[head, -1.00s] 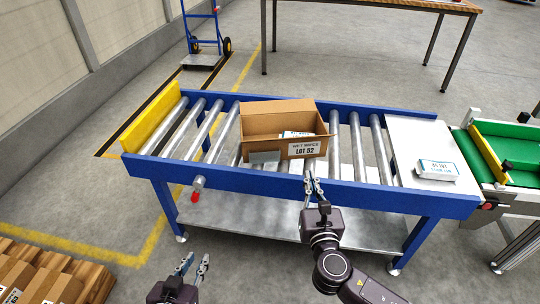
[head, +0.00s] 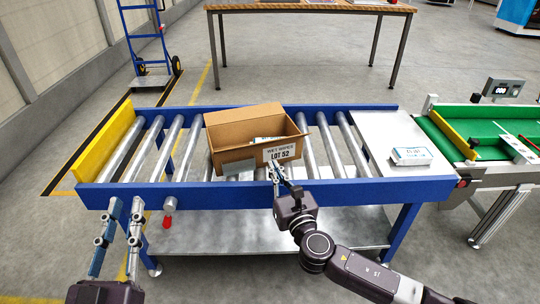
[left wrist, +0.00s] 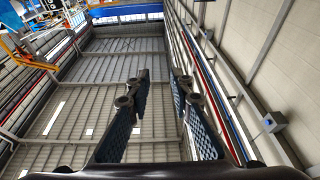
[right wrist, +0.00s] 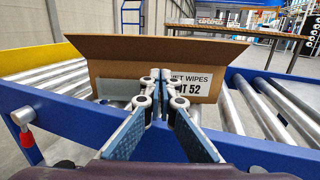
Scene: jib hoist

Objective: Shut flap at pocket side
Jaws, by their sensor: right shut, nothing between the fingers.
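The open cardboard box (head: 237,158) sits on the roller conveyor, with a "WET WIPES LOT 52" label (head: 281,152) and a grey patch, perhaps the pocket (head: 240,167), on its near face. A brown panel (right wrist: 150,48) runs along the box top in the right wrist view; whether it is a raised near flap or the far side, I cannot tell. Something white lies inside the box. My right gripper (head: 277,172) is shut and empty, just in front of the near face by the label; contact is unclear. My left gripper (head: 122,222) is open and empty, left of the box.
The conveyor's blue near rail (head: 200,193) runs below the box, with a red knob (head: 167,221) hanging from it. A yellow end stop (head: 105,147) is at left. A white packet (head: 410,156) lies on the plate at right. A green belt (head: 450,145) stands beyond.

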